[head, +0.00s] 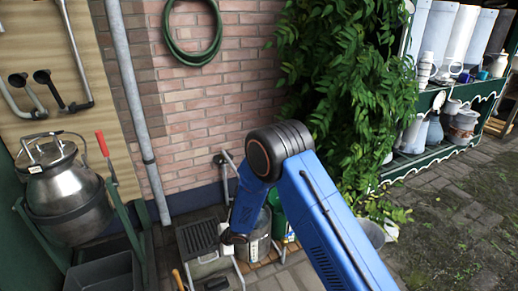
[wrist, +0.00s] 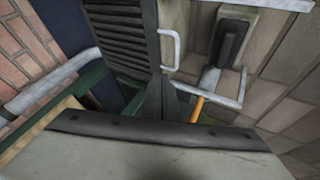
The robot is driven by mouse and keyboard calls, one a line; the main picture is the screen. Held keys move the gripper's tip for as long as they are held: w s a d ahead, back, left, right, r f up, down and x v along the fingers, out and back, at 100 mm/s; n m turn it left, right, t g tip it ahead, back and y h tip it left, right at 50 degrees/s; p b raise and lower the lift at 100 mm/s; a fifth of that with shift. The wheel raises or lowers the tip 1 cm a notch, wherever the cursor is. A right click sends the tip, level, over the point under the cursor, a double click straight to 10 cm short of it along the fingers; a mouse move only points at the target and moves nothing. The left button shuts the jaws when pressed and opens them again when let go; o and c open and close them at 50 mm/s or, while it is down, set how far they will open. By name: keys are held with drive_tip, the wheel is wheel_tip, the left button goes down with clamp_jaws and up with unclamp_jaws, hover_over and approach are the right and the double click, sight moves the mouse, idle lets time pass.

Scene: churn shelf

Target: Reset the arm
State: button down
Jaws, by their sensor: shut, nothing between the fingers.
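My blue arm reaches up from the lower right in the head view, bends at a dark round joint, and its forearm points down toward the floor by the brick wall. My gripper (head: 231,238) is small and partly hidden at the low end of the forearm, in front of a metal pail (head: 259,247). It is shut with nothing held.
A steel churn (head: 66,195) stands in a green frame at the left. A slatted dark grate (head: 200,237) is close by the gripper and shows in the wrist view (wrist: 122,35). A leafy plant (head: 345,90) and shelves of jugs (head: 445,125) are at the right. Paving (head: 470,215) is open lower right.

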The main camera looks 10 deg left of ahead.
drive_tip(key=w+d+r+m+t+h, duration=0.1)
drive_tip(key=w+d+r+m+t, duration=0.2)
drive_tip(key=d+r, duration=0.65)
drive_tip(key=w+d+r+m+h, duration=0.2)
drive_tip(key=w+d+r, duration=0.3)
drive_tip(key=d+r, duration=0.45)
drive_tip(key=s+d+r+m+t+h, duration=0.1)
drive_tip(key=s+d+r+m, duration=0.15)
drive_tip(key=d+r, duration=0.65)
drive_tip(key=s+d+r+m+h, duration=0.2)
drive_tip(key=d+r+m, duration=0.2)
drive_tip(key=d+r, duration=0.45)
drive_tip(key=s+d+r+m+h, duration=0.1)
drive_tip(key=s+d+r+m, duration=0.2)
drive_tip(key=s+d+r, duration=0.35)
drive_tip(key=s+d+r+m, duration=0.3)
drive_tip(key=s+d, duration=0.6)
drive_tip(key=s+d+m+g, duration=0.1)
drive_tip(key=s+d+m, duration=0.1)
drive_tip(key=s, duration=0.8)
drive_tip(key=s+d+m, duration=0.3)
drive_tip(key=s, duration=0.8)
drive_tip(key=shift+s+r+g, duration=0.25)
drive_tip(key=shift+r+g, duration=0.15)
